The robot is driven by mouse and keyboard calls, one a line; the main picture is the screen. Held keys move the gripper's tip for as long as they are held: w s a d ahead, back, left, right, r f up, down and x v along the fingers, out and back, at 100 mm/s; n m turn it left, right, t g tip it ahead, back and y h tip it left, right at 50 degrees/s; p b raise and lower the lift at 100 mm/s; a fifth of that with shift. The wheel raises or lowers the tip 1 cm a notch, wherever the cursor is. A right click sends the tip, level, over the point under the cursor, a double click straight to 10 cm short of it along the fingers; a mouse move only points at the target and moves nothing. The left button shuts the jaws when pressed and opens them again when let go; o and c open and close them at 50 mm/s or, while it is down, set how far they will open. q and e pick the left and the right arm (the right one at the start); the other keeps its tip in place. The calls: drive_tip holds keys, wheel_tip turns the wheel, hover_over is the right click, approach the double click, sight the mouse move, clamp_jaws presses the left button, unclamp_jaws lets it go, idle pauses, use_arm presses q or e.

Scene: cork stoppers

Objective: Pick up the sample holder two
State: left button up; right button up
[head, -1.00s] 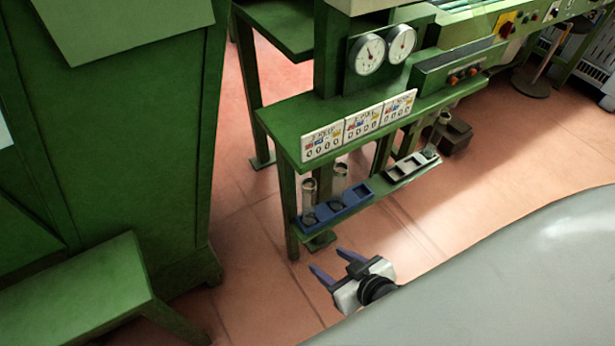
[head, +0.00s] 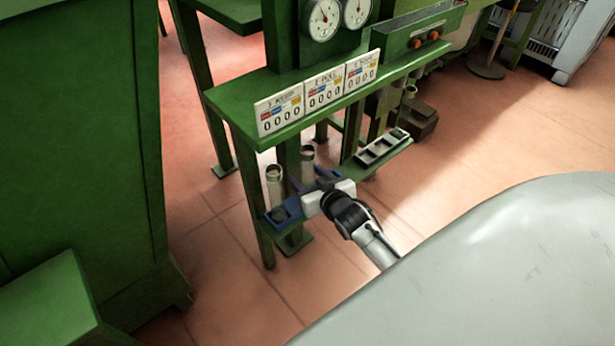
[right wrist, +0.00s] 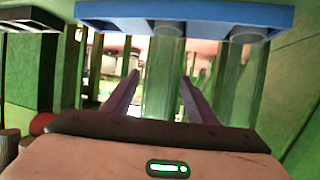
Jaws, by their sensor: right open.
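No label in view marks a sample holder two. A blue tray (head: 278,216) sits on the low green shelf, with two clear tubes, a left one (head: 275,186) and a right one (head: 307,166), upright at it. My right gripper (head: 306,178) is open at the tray and partly covers it. The right wrist view looks inverted, with the blue tray (right wrist: 180,13) at the top. There, one clear tube (right wrist: 162,62) shows between the open fingers (right wrist: 160,78), and another (right wrist: 238,75) stands to their right. Whether the fingers touch the tube cannot be told. My left gripper is not in view.
A second tray with dark slots (head: 383,147) lies farther right on the low shelf. Above stands a green shelf edge with number cards (head: 325,90) and round gauges (head: 322,20). A green cabinet (head: 80,140) is at left, and a large grey surface (head: 480,270) fills the lower right.

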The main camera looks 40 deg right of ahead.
sight(302, 172)
drive_tip(key=shift+b+x, duration=0.35)
drive_tip(key=shift+x, duration=1.2)
drive_tip(key=c, duration=1.2)
